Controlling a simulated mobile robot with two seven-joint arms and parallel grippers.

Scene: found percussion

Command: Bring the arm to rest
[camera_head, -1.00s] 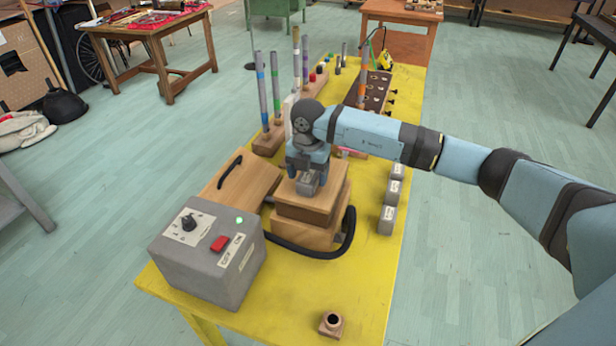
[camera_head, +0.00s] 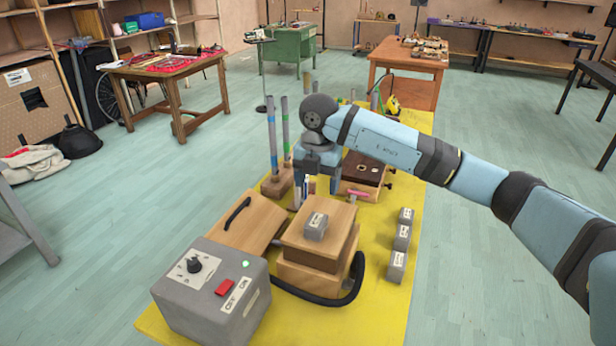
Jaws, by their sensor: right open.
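My right arm reaches in from the right edge, above the yellow table (camera_head: 410,290). My right gripper (camera_head: 318,185) points down, open, behind and above a stacked wooden box (camera_head: 318,235). A small grey labelled block (camera_head: 315,226) lies on top of the box, apart from the gripper. The fingers are partly dark against the things behind, and I see nothing held between them. My left gripper is not in view.
A grey control box (camera_head: 208,295) with a red switch and lit green lamp stands at the front left. Upright tubes (camera_head: 272,135) stand left of my gripper. Several grey blocks (camera_head: 402,237) line the right side. A black hose (camera_head: 345,295) curves around the wooden box.

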